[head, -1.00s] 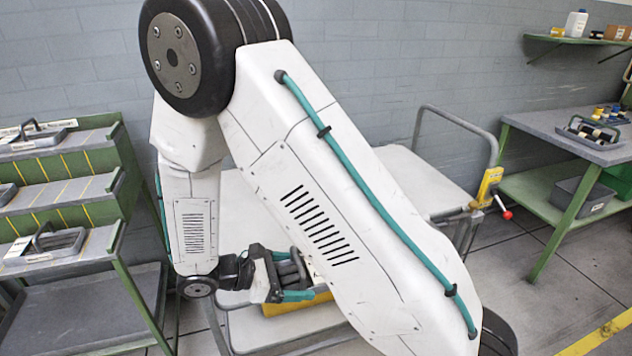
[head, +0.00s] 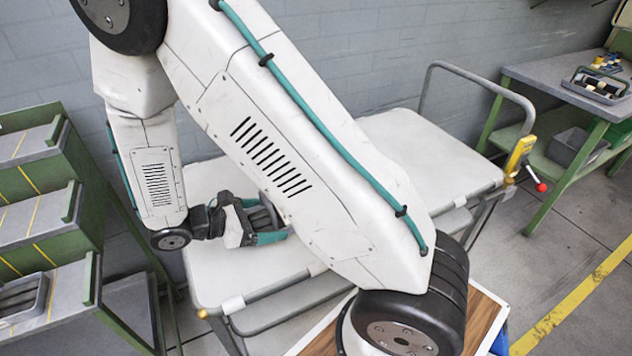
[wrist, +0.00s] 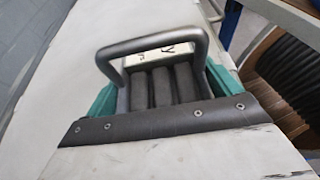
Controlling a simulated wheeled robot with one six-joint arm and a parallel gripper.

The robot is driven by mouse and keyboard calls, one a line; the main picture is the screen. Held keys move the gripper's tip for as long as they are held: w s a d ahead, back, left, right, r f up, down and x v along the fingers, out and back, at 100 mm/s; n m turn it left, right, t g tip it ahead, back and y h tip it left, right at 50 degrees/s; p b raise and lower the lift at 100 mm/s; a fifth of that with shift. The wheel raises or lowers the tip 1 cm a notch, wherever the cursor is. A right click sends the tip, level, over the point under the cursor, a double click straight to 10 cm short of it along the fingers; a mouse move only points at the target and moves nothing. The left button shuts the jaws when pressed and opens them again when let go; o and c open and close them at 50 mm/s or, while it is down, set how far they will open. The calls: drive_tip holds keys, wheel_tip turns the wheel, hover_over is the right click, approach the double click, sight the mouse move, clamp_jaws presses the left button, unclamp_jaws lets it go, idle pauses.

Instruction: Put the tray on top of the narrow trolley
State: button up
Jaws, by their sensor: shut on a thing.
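My gripper (head: 258,222) is shut on the tray (wrist: 172,88), with a teal finger on each side. In the wrist view, the tray has a grey looped handle, dark cylinders side by side and a light label. In the head view, only a dark part of the tray (head: 265,213) shows between the fingers; my arm hides the rest. The gripper is over the left part of the pale top of the trolley (head: 215,268). I cannot tell whether the tray touches that top. The trolley has a grey push handle (head: 478,68) at its right end.
A green stepped rack (head: 52,172) stands at the left with another tray (head: 22,298) on it. A green workbench (head: 528,75) at the right bears a tray of small parts (head: 600,86). The trolley's right top is clear. A grey wall is behind.

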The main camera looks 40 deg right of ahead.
drive_tip(key=d, duration=0.4)
drive_tip(key=w+d+f, duration=0.1)
drive_tip(key=d, duration=0.3)
drive_tip(key=w+d, duration=0.1)
drive_tip(key=d, duration=0.4)
drive_tip(key=shift+w+d+f, duration=0.1)
drive_tip(key=shift+w+f, duration=0.05)
drive_tip(key=shift+d+f, duration=0.2)
drive_tip(key=shift+f, duration=0.7)
drive_tip(key=shift+d+f, duration=0.15)
drive_tip(key=shift+f, duration=0.7)
drive_tip(key=shift+f, duration=0.15)
drive_tip(key=o, duration=0.9)
